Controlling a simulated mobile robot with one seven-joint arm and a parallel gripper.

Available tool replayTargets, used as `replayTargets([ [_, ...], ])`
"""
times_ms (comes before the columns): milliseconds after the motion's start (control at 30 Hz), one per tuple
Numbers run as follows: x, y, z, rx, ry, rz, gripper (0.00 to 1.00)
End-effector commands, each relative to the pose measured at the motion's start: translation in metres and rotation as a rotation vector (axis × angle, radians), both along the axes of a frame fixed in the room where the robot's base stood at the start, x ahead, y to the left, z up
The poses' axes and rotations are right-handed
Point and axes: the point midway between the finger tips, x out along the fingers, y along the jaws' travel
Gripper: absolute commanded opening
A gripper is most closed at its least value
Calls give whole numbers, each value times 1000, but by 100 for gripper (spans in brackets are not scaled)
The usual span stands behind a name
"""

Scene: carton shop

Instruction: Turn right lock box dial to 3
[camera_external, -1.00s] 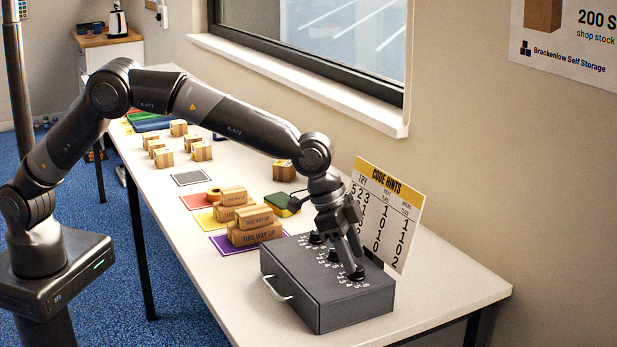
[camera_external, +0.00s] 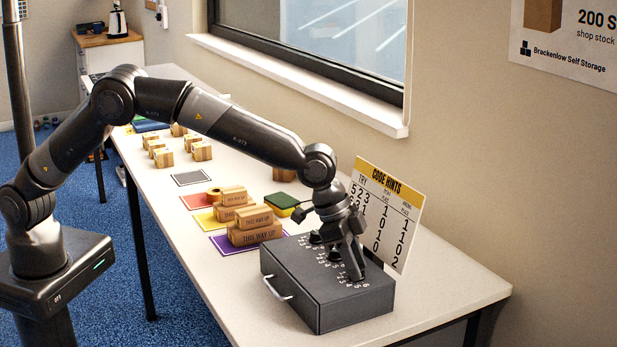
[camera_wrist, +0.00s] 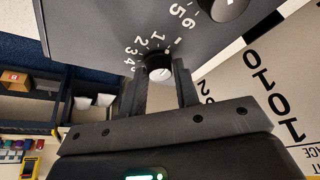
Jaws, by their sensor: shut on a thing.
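The dark grey lock box (camera_external: 335,300) sits on the near end of the table, with a row of black dials on its top and a pale handle on its front. My gripper (camera_external: 356,276) points down onto the right dial, which it mostly hides in the external view. In the wrist view, the right dial (camera_wrist: 158,68) sits between the two fingers of my gripper (camera_wrist: 162,85), which is shut on it. White numbers 1 to 4 show around the dial's left side. I cannot clearly tell which number its mark faces. Another dial (camera_wrist: 228,6) shows at the top right.
A code hints card (camera_external: 385,215) stands behind the box, close to my gripper. Stacked cartons (camera_external: 255,237) stand on coloured mats left of the box, near a green and yellow sponge-like item (camera_external: 283,201). The table's right end (camera_external: 450,295) is clear.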

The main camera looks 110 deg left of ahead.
Motion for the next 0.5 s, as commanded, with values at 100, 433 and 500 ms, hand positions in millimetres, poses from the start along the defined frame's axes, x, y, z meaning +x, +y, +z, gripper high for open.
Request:
replayTargets([
  [100,0,0,0,0,0,0,6],
  [433,0,-2,0,1,0,61,6],
  [500,0,-2,0,1,0,99,6],
])
